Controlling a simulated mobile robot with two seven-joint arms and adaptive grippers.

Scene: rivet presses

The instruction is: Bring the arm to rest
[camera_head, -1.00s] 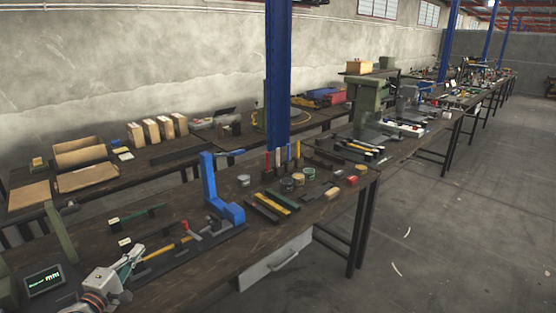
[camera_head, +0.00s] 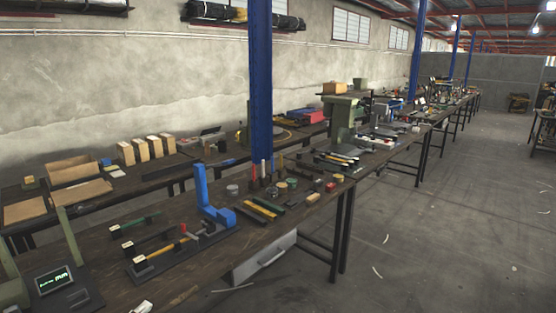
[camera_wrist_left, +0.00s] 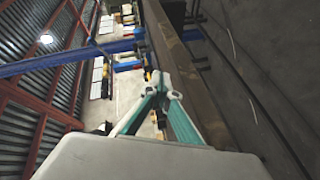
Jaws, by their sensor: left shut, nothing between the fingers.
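My left gripper (camera_wrist_left: 163,92) shows in the left wrist view, its two green-sided fingers brought together at the tips with nothing between them. In the head view only a small pale part of it (camera_head: 141,307) shows at the bottom edge, in front of the near workbench (camera_head: 105,262). The rest of the left arm is out of the head view. My right gripper is in neither view.
A blue column (camera_head: 260,85) rises behind. The floor (camera_head: 440,240) at the right is largely clear.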

